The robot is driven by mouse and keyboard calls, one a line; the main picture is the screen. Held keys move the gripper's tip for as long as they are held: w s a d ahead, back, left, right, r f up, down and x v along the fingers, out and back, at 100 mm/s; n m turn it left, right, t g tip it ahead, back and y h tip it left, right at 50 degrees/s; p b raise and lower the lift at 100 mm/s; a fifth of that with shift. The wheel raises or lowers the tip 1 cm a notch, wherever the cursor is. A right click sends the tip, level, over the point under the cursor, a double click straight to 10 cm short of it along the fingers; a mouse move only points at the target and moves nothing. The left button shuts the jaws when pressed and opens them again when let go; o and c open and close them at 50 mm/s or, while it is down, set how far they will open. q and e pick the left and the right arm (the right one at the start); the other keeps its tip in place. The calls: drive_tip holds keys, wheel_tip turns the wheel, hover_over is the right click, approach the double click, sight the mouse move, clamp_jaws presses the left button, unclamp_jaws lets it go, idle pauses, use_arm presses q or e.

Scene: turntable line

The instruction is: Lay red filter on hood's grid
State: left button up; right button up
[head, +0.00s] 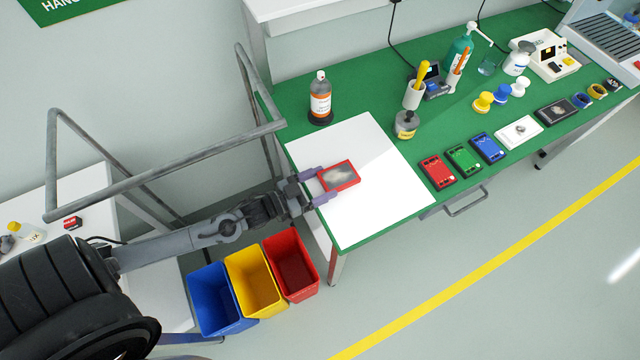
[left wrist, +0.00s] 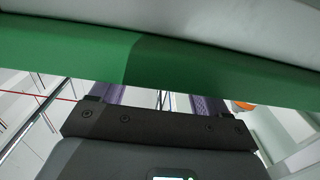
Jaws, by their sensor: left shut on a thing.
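The red filter (head: 339,176), a flat red frame with a grey, smudged middle, is at the white mat's left part in the head view. My left gripper (head: 317,187) is shut on its left edge, with a finger on either side. I cannot tell whether the filter touches the mat or hangs just above it. The hood's grid (head: 608,34), dark slats in a pale housing, is at the far top right, well away from the gripper. In the left wrist view the fingers (left wrist: 157,98) run up behind a green band; the filter is not clear there. My right gripper is not in view.
The white mat (head: 385,205) is otherwise bare. A spray bottle (head: 320,98) stands behind it. Red, green and blue boxes (head: 463,160) lie to its right, with bottles and cups behind. Blue, yellow and red bins (head: 291,265) stand below the bench. A metal rail (head: 165,168) passes behind my arm.

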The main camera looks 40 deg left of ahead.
use_arm(q)
drive_tip(key=shift+f, duration=0.1)
drive_tip(key=o, duration=1)
drive_tip(key=shift+o, duration=0.2)
drive_tip(key=shift+s, duration=0.1)
drive_tip(key=shift+s+a, duration=0.2)
drive_tip(key=shift+s, duration=0.15)
drive_tip(key=p+v, duration=0.1)
drive_tip(key=v, duration=1)
